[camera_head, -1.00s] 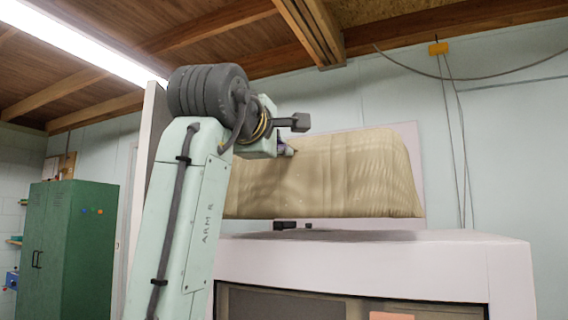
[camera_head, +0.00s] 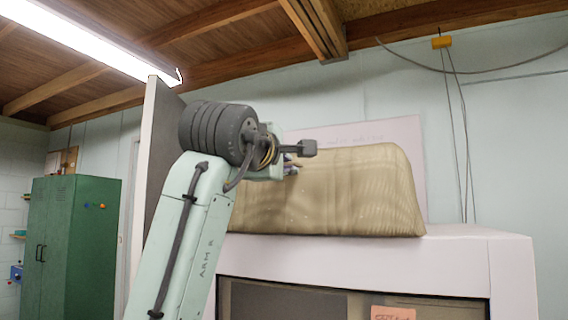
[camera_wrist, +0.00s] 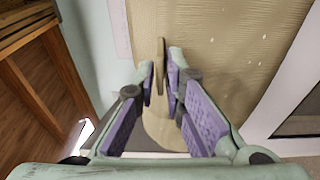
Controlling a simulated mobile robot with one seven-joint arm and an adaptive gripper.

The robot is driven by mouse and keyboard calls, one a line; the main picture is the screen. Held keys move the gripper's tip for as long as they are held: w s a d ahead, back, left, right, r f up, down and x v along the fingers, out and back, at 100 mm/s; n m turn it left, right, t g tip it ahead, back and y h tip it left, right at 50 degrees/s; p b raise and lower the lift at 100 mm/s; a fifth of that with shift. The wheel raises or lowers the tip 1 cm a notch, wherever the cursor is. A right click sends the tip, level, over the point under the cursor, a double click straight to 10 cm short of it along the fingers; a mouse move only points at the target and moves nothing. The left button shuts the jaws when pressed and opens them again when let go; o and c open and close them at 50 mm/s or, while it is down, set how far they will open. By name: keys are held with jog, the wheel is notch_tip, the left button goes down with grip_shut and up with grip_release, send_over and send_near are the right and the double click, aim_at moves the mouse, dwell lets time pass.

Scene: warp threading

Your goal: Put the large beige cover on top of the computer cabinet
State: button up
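The large beige cover (camera_head: 335,195) sits on top of the white computer cabinet (camera_head: 470,250), with its lower edge at the cabinet top. My gripper (camera_head: 293,165) is at the cover's upper left side. In the wrist view the cover (camera_wrist: 225,50) fills the upper middle. The purple-padded fingers of my gripper (camera_wrist: 160,80) stand on either side of a thin beige tab on the cover. Narrow gaps show between the tab and the pads, so the gripper looks slightly open. The cover's left end is partly hidden behind my arm.
A pale wall panel (camera_head: 400,135) is behind the cover. Cables hang from an orange box (camera_head: 442,42) on the wall at right. A green locker (camera_head: 75,235) stands at the far left. A tall grey panel (camera_head: 160,130) rises behind my arm. Wooden ceiling beams (camera_head: 225,35) are overhead.

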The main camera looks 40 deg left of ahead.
jog(key=shift+o, duration=1.3)
jog(key=shift+r, duration=0.15)
jog(key=shift+s+d, duration=0.1)
jog(key=shift+s, duration=0.1)
jog(key=b+v, duration=0.4)
jog(key=v, duration=0.7)
jog(key=shift+s+b, duration=0.3)
jog(key=shift+b, duration=0.1)
jog(key=shift+d, duration=0.1)
